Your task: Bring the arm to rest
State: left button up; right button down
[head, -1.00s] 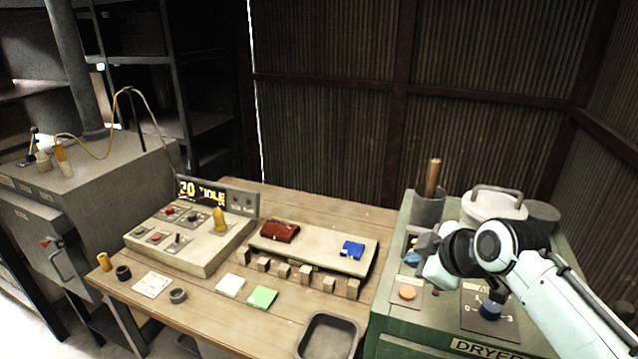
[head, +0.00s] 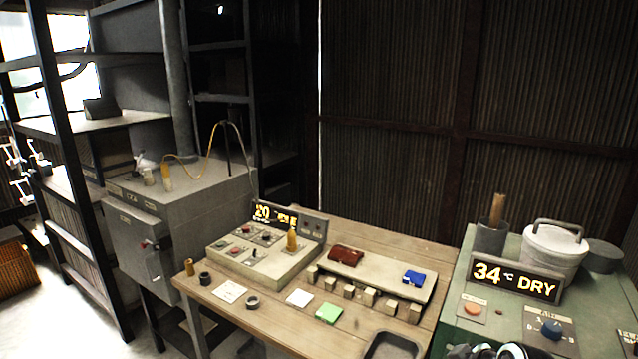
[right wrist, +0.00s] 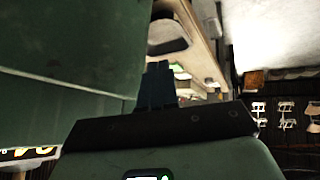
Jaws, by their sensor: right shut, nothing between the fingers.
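My right gripper (right wrist: 160,75) shows in the right wrist view, its dark fingers together with nothing between them. It is beside the green side of the dryer cabinet (right wrist: 65,85), and I cannot tell the gap. In the head view only a bit of my right arm shows at the bottom edge, in front of the dryer (head: 455,335); the gripper itself is out of that picture. My left gripper is in no view.
The dryer's display (head: 515,281) reads 34 °C DRY. The wooden table (head: 280,335) holds a control panel (head: 268,258), a red wallet-like item (head: 346,255), a blue item (head: 413,278) and a dark tray (head: 366,352). A grey cabinet (head: 170,210) stands left. Open floor shows at lower left.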

jog(key=s+a+f+m+g, duration=0.1)
jog(key=s+a+f+m, duration=0.15)
jog(key=f, duration=0.75)
jog(key=s+a+f+m+g+y, duration=0.15)
jog(key=s+f, duration=0.25)
jog(key=f, duration=0.6)
jog(key=s+a+f+m+g+h, duration=0.1)
jog(key=s+a+f+m+g, duration=0.2)
jog(key=f, duration=0.7)
jog(key=s+a+f+m+g, duration=0.1)
jog(key=s+f, duration=0.3)
jog(key=s, duration=0.4)
jog(key=s+a+f+m, duration=0.2)
jog(key=s+a+f, duration=0.1)
jog(key=s+f, duration=0.2)
jog(key=s+a+f+m+g, duration=0.1)
jog(key=s+f, duration=0.3)
jog(key=s, duration=0.6)
jog(key=shift+s+a+f+g, duration=0.15)
jog(key=shift+s+a+g, duration=0.2)
jog(key=shift+a, duration=0.45)
jog(key=shift+y, duration=0.35)
